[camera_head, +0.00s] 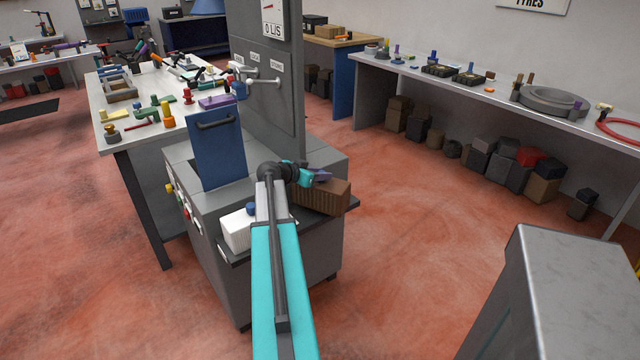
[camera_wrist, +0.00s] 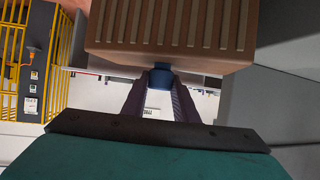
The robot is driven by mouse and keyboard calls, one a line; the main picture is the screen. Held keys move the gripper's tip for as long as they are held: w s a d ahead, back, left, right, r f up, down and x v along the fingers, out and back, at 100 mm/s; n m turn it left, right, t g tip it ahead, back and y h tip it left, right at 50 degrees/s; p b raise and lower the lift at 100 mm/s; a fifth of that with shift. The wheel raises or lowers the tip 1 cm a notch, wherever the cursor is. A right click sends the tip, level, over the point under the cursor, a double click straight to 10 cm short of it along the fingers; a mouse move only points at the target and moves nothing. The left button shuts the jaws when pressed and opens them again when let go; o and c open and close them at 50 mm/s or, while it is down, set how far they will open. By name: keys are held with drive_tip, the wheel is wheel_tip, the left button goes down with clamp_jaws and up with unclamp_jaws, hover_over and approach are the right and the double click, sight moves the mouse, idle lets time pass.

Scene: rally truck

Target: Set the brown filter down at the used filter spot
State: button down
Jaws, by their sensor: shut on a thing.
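The brown filter (camera_head: 325,195) is a ribbed brown block at the far end of the dark ledge on the grey machine. I cannot tell whether it touches the ledge. In the wrist view the brown filter (camera_wrist: 170,28) fills the top middle. My gripper (camera_head: 314,176) is shut on its blue knob; the purple fingers (camera_wrist: 160,82) flank the knob in the wrist view. A white filter (camera_head: 238,231) with a blue knob sits at the near end of the dark ledge (camera_head: 290,237). No readable label marks the used filter spot.
The grey machine (camera_head: 235,280) has a raised blue lid (camera_head: 218,150) and a tall panel (camera_head: 265,80) behind the filter. A cluttered workbench (camera_head: 130,135) stands to the left. A long shelf (camera_head: 450,85) runs along the right. The red floor between is clear.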

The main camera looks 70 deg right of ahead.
sight(318, 182)
idle(0.3)
drive_tip(key=shift+f+p, duration=0.45)
drive_tip(key=shift+f, duration=1.3)
drive_tip(key=c, duration=1.4)
unclamp_jaws()
drive_tip(key=shift+a, duration=0.1)
drive_tip(key=b+v, duration=0.2)
drive_tip(key=v, duration=0.9)
drive_tip(key=shift+a+r, duration=0.2)
drive_tip(key=shift+a, duration=0.15)
drive_tip(key=shift+w, duration=0.15)
